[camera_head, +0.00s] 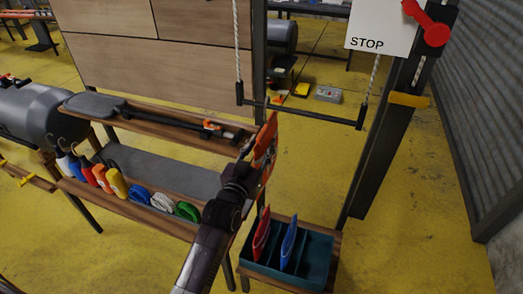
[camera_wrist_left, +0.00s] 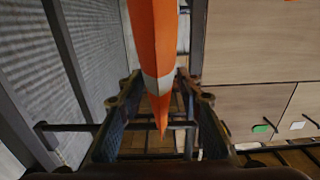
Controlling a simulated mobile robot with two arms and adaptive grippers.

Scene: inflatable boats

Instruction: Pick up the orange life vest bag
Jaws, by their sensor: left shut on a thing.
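The orange life vest bag (camera_head: 266,146) is upright and thin, with a pale band, held in the air above and behind the dark teal divided bin (camera_head: 318,262). My left gripper (camera_head: 250,165) is shut on it. In the left wrist view the orange bag (camera_wrist_left: 155,40) stands between the two fingers of the left gripper (camera_wrist_left: 160,100), its lower end tapering down. A red bag (camera_head: 261,236) and a blue bag (camera_head: 289,243) stand in the bin's slots. My right gripper is not in view.
A wooden rack at left holds a paddle (camera_head: 110,106) on top and several coloured bottles (camera_head: 110,180) below. A black bar (camera_head: 300,112) hangs on ropes behind the bag. A dark post (camera_head: 385,150) stands at right. Yellow floor (camera_head: 420,230) is clear at right.

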